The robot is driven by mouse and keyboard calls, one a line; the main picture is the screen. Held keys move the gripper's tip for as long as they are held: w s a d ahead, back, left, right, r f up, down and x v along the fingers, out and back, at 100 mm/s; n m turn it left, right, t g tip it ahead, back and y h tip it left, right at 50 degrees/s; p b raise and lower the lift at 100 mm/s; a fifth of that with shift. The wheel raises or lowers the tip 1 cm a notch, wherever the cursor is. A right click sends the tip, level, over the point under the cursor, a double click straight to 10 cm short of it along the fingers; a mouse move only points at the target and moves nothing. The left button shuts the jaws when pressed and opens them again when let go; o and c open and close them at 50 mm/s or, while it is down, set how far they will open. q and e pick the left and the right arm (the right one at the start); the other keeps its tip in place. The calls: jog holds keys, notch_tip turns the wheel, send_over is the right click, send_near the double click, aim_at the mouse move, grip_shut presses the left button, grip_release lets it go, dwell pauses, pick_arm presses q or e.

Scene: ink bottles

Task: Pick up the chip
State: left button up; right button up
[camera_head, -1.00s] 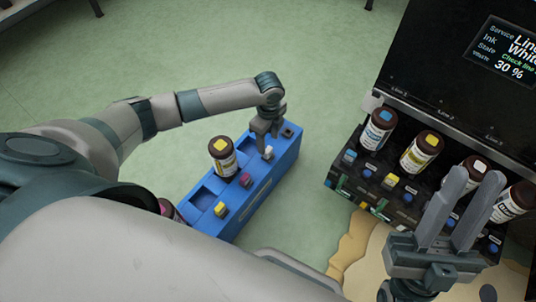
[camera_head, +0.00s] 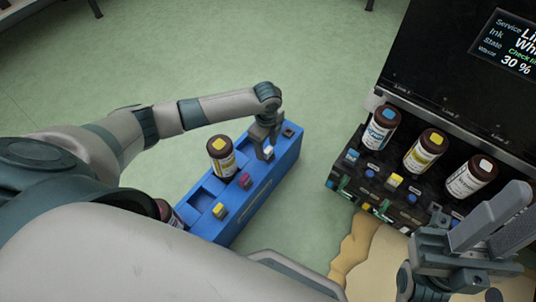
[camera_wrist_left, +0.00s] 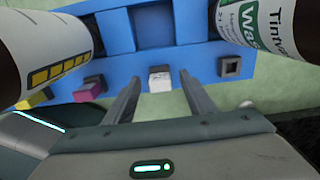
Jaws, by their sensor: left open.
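A white chip (camera_head: 268,152) sits on top of the long blue caddy (camera_head: 262,190), in a row with a magenta chip (camera_head: 244,181), a yellow chip (camera_head: 220,211) and a dark square piece (camera_head: 288,132). My left gripper (camera_head: 264,147) is pointing down at the white chip. In the left wrist view its open fingers (camera_wrist_left: 160,76) stand either side of the white chip (camera_wrist_left: 160,83), apart from it. How low the tips reach is hard to tell. My right gripper (camera_head: 510,215) is open and empty at the right edge.
A brown bottle with a yellow cap mark (camera_head: 222,157) stands in the caddy beside the left gripper. A black ink machine (camera_head: 440,80) at the right holds several bottles and chips. The green floor (camera_head: 150,50) behind the caddy is clear.

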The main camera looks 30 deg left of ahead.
pick_arm(q)
jog(key=shift+f, duration=0.8)
jog(key=shift+c, duration=0.3)
jog(key=c, duration=1.1)
jog(key=shift+o, duration=0.2)
jog(key=shift+r, duration=0.1)
